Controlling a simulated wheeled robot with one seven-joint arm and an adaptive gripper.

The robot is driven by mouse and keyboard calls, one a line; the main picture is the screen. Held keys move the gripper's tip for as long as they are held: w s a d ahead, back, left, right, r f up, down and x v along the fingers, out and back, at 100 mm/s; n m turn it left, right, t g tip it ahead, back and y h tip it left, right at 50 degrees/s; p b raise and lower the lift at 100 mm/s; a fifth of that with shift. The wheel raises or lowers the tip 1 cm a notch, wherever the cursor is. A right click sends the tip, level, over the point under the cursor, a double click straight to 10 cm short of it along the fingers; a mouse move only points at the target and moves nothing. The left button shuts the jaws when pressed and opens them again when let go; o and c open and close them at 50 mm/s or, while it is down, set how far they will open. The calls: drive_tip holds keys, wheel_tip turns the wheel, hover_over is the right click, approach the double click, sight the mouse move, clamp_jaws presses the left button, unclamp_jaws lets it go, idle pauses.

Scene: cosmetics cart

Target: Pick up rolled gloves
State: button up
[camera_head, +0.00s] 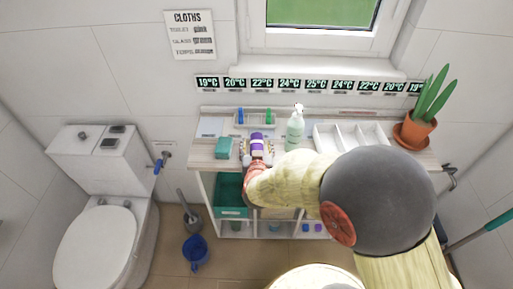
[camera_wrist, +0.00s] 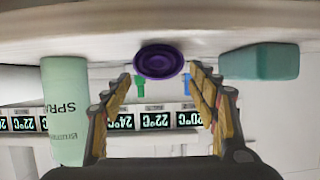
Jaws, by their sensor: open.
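A purple roll with a pale band (camera_head: 257,138), which looks like the rolled gloves, is on the cart top. In the wrist view its round purple end (camera_wrist: 158,61) faces me, with a darker ring inside. My gripper (camera_head: 257,151) is open at the roll, its fingers on either side in the head view. In the wrist view the fingertips (camera_wrist: 160,75) are spread wide, with the purple end centred at the gap. I cannot tell whether they touch it. My gripper and arm hide the near part of the roll.
A teal block (camera_head: 224,148) lies left of my gripper and a spray bottle (camera_head: 295,130) stands to its right.

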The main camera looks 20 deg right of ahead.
drive_tip(key=shift+b+x, duration=0.3)
drive_tip(key=shift+x, duration=1)
drive_tip(key=c, duration=0.3)
drive_tip(key=c, duration=0.9)
drive_tip(key=shift+r, duration=0.1)
drive_tip(key=shift+c, duration=0.2)
